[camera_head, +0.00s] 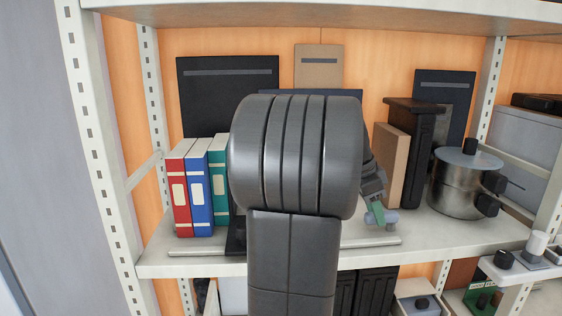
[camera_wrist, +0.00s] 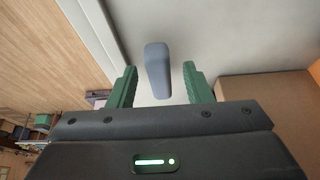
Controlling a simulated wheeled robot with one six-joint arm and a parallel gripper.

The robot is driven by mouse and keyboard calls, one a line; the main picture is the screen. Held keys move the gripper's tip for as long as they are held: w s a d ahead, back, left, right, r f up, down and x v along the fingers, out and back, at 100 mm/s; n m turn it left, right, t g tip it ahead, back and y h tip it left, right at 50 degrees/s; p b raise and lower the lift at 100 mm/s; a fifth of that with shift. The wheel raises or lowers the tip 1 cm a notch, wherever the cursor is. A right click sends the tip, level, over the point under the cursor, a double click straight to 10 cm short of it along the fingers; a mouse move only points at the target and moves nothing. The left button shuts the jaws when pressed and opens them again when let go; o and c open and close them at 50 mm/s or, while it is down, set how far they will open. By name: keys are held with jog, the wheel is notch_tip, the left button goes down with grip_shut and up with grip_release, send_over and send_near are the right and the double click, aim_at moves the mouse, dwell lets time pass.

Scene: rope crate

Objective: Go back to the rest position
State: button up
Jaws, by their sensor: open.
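My gripper (camera_wrist: 162,72) is open in the wrist view, with its two green fingers apart. A small blue-grey rounded block (camera_wrist: 157,68) shows between and beyond the fingertips, on the pale shelf surface; I cannot tell whether a finger touches it. In the head view my gripper (camera_head: 372,210) is partly hidden behind my dark arm and is low over the shelf, right of the arm. The blue-grey block (camera_head: 386,217) lies there close to the green fingers.
The shelf (camera_head: 430,240) holds red (camera_head: 179,200), blue (camera_head: 199,200) and green (camera_head: 219,175) binders on the left. A brown board (camera_head: 391,160), a black upright (camera_head: 418,160) and a metal pot (camera_head: 457,190) stand on the right. White posts frame the shelf; another shelf is above.

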dwell(0.4)
jog(key=v, duration=1.4)
jog(key=x, duration=1.4)
jog(key=shift+s+d+f, duration=0.1)
jog(key=shift+d+f, duration=0.05)
jog(key=shift+f, duration=0.15)
jog(key=shift+r+n, duration=0.15)
jog(key=shift+n, duration=0.25)
jog(key=shift+s+r+n+t, duration=0.1)
jog(key=shift+s+n+t, duration=0.3)
jog(key=shift+s+n, duration=0.1)
jog(key=shift+w+n, duration=0.1)
jog(key=shift+n, duration=0.2)
